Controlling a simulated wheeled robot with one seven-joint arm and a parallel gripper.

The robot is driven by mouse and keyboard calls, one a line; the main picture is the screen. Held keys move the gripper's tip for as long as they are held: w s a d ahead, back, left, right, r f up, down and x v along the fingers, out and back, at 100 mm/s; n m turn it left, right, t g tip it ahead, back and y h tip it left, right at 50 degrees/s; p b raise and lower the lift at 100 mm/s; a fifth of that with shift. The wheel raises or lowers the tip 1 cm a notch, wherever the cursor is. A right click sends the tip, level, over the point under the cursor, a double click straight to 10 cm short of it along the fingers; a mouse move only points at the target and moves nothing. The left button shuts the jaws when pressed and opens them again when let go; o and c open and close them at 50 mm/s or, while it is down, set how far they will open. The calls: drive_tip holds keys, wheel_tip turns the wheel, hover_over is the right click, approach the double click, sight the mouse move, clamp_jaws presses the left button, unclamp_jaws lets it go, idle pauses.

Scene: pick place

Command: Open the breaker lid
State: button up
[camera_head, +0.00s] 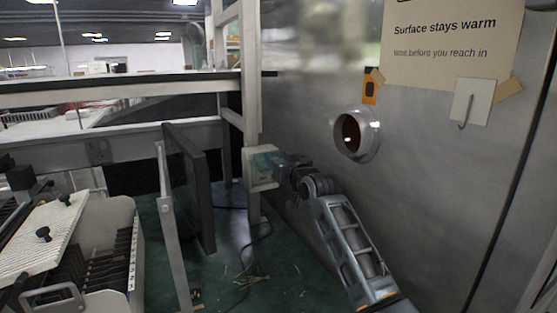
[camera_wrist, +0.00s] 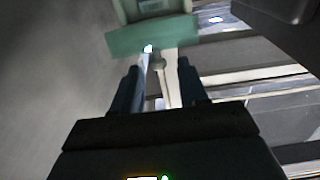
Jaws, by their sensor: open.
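The breaker box is a small pale box (camera_head: 251,181) fixed to a light upright post, with a translucent teal lid (camera_head: 266,161) on its front. In the wrist view the lid (camera_wrist: 125,42) is a teal band across the top, with the pale box (camera_wrist: 152,7) behind it. My gripper (camera_wrist: 156,66) is open, its two dark fingers pointing at the lid's lower edge with a gap between them. I cannot tell whether the fingertips touch the lid or how far it is open. In the head view my gripper (camera_head: 283,166) is right beside the lid and partly covers it.
A grey metal wall (camera_head: 430,180) with a round port (camera_head: 356,134) and a warning sign (camera_head: 452,42) stands close on the right. A dark upright panel (camera_head: 190,185) stands left of the post. A bin with slotted racks (camera_head: 122,220) is at lower left. A loose cable lies on the green floor (camera_head: 285,275).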

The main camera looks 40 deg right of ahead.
drive_tip(key=b+v, duration=0.1)
drive_tip(key=v, duration=0.6)
drive_tip(key=shift+s, duration=0.4)
drive_tip(key=shift+a+f, duration=0.1)
drive_tip(key=shift+a, duration=0.1)
drive_tip(key=s+a+f+y, duration=0.1)
drive_tip(key=s+a+f, duration=1.2)
drive_tip(key=a+f, duration=0.15)
drive_tip(key=s+a+f+g+y, duration=0.1)
drive_tip(key=s+a+f, duration=0.25)
drive_tip(key=s, duration=0.45)
drive_tip(key=s+a+f, duration=0.2)
drive_tip(key=s+a, duration=0.3)
drive_tip(key=s, duration=0.3)
drive_tip(key=s+a+r+n+y, duration=0.1)
drive_tip(key=s+r, duration=0.2)
drive_tip(key=s, duration=0.7)
drive_tip(key=s+a+r+n+g+y, duration=0.1)
drive_tip(key=s+a+r+n+y, duration=0.1)
drive_tip(key=s, duration=0.8)
drive_tip(key=shift+s+a+r+g, duration=0.3)
drive_tip(key=shift+s+r, duration=0.1)
drive_tip(key=shift+r, duration=0.15)
